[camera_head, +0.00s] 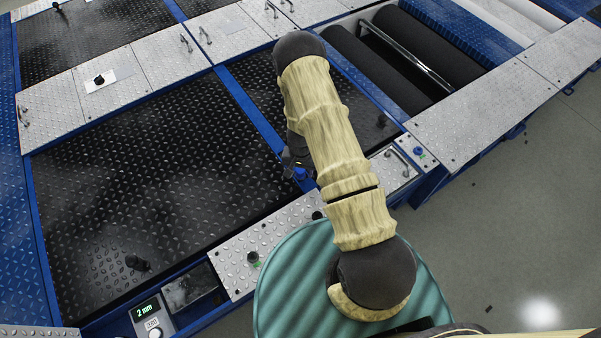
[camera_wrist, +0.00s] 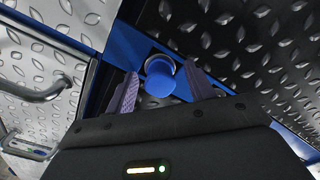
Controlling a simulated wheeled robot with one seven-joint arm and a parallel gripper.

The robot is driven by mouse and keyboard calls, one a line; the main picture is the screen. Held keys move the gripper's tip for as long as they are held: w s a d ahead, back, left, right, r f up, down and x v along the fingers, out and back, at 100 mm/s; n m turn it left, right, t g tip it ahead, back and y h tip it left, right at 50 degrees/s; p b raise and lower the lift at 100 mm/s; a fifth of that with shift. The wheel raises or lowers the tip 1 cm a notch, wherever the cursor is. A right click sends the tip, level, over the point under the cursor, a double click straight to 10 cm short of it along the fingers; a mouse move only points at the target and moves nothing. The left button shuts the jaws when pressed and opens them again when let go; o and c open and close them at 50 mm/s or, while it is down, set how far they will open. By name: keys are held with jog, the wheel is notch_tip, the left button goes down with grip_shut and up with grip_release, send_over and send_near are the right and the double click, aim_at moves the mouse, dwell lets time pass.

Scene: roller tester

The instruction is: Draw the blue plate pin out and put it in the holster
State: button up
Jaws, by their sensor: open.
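The blue plate pin (camera_wrist: 160,80) has a round blue head and stands at a metal-rimmed hole in the blue frame strip between dark tread plates. In the wrist view my gripper (camera_wrist: 163,90) is open, with one purple finger on each side of the pin head. I cannot tell whether the fingers touch it. In the head view a bit of blue, apparently the pin (camera_head: 300,173), shows beside my dark gripper (camera_head: 293,163), which my arm partly hides. I cannot make out the holster for certain.
A blue round piece (camera_head: 418,151) sits on the silver plate at right, near a bar handle (camera_head: 402,155). That handle seems to show in the wrist view (camera_wrist: 40,92). Black knobs (camera_head: 253,258) stand on nearby plates. Open black rollers (camera_head: 420,60) lie beyond.

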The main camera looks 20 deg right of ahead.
aim_at(300, 170)
jog(key=shift+c, duration=0.4)
jog(key=c, duration=1)
jog(key=shift+r, duration=0.1)
notch_tip(300, 170, up, 10)
jog(key=p, duration=0.2)
jog(key=shift+p, duration=0.3)
